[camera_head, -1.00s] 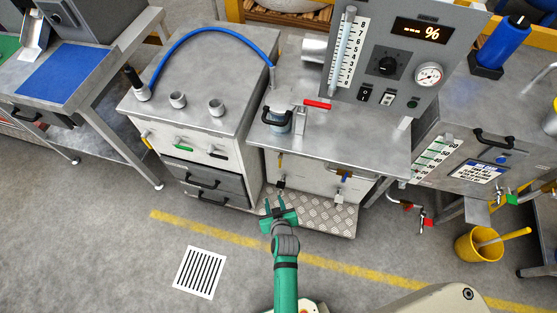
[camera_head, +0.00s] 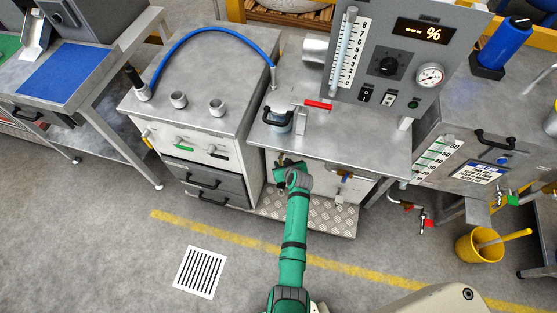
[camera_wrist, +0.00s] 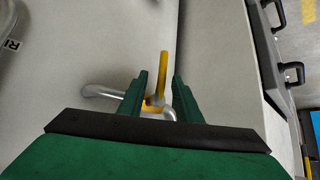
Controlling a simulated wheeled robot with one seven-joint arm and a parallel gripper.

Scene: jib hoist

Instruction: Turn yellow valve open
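The yellow valve (camera_wrist: 162,75) shows in the wrist view as a short yellow lever on a grey metal pipe fitting, on the pale front panel of the middle cabinet. My gripper (camera_wrist: 160,80) is open, with one green finger on each side of the lever. A gap seems to show on both sides, and I cannot tell whether either finger touches it. In the head view my gripper (camera_head: 288,162) is at the left part of that panel and hides most of the valve.
Another small valve (camera_head: 343,175) sits further right on the same panel. The steel worktop (camera_head: 350,145) overhangs just above my gripper. A chequered plate (camera_head: 320,212) lies below. A drawer cabinet with black handles (camera_head: 203,183) stands to the left.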

